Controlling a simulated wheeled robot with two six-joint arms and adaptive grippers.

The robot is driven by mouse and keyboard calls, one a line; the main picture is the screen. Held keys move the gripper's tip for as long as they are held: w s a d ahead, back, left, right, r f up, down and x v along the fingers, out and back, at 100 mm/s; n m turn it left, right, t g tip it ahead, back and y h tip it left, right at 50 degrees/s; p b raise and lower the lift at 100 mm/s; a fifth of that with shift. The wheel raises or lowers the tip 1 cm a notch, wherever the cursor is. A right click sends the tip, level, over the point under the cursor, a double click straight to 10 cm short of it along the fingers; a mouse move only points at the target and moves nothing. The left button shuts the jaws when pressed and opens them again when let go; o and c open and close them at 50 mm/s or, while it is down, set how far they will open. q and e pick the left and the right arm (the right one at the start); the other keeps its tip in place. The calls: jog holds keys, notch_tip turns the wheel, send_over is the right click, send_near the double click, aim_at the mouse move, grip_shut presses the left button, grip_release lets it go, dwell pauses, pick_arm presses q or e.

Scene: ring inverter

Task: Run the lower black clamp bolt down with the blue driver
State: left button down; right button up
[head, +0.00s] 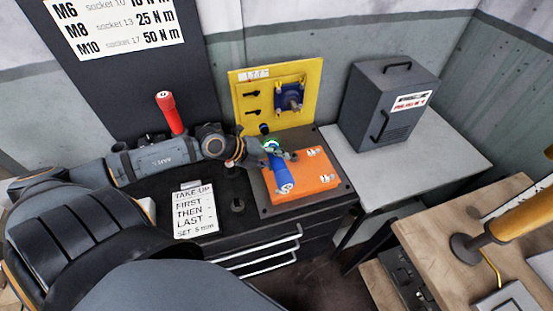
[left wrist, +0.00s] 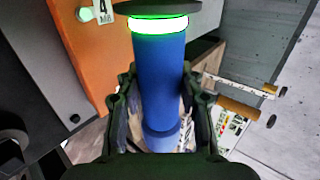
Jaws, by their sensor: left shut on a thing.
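My left gripper (head: 273,157) is shut on the blue driver (head: 283,183), above the orange block. In the left wrist view the driver's blue body (left wrist: 158,85) lies between the two fingers (left wrist: 163,100). A lit green ring and a dark disc top it there. The yellow plate (head: 310,80) stands upright behind the gripper, with a blue clamp part (head: 290,97) on it and dark slots at its left. A small dark piece (head: 264,129) shows at the plate's lower edge; I cannot tell whether it is the lower clamp bolt. My right gripper is not in view.
The orange block (head: 312,180) lies on a dark base, with labelled studs. A red-handled tool (head: 167,108) stands at the left, near a printed card (head: 194,212). A grey cabinet (head: 385,110) stands on the light side table (head: 445,155), whose front is clear.

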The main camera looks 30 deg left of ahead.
aim_at(266, 143)
pick_arm(q)
jog(key=shift+w+a, duration=0.15)
jog(key=shift+w+a+b, duration=1.2)
jog(key=shift+w+a, duration=0.05)
jog(key=shift+a, duration=0.2)
jog(key=shift+w+a+b, duration=0.65)
jog(key=shift+a+b, duration=0.05)
jog(key=shift+a, duration=0.1)
jog(key=shift+r, duration=0.1)
jog(key=shift+r+p, duration=0.1)
jog(key=shift+p, duration=0.25)
